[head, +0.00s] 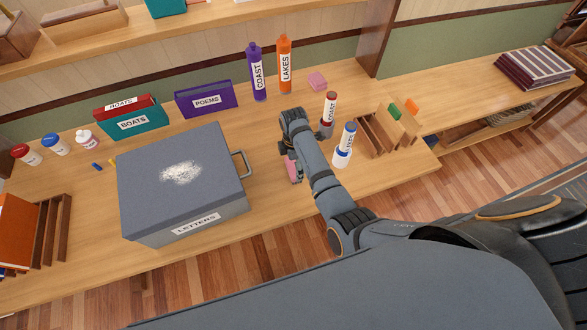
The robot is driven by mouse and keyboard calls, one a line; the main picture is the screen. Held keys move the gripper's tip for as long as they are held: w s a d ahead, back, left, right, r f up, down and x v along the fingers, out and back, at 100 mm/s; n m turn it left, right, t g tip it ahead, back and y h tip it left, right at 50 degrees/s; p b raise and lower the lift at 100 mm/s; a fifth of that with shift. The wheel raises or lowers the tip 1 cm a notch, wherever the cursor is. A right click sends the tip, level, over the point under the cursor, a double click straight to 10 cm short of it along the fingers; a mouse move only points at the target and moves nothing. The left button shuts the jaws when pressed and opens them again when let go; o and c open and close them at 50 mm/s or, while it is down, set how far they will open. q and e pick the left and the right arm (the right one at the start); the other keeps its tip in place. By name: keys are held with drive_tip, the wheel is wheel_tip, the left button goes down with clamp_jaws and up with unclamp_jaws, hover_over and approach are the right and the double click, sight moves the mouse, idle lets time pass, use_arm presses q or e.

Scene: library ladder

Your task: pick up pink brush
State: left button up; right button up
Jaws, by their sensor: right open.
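A pink object (294,171), which looks like the brush, lies on the wooden table just right of the grey box. It is partly hidden by my right gripper. My right gripper (287,152) points down close over it and is open. Whether its fingers touch or straddle the pink object cannot be told. My left gripper is not in this view.
The grey box (195,217) labelled LETTERS, with white powder (181,173) on its lid and a side handle (241,164), stands to the left. Two labelled bottles (329,108) (345,138) stand close right of my arm. A small pink block (317,81) lies behind.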

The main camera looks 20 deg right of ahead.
sight(294, 167)
wheel_tip(294, 167, down, 4)
drive_tip(key=shift+r, duration=0.35)
drive_tip(key=c, duration=0.8)
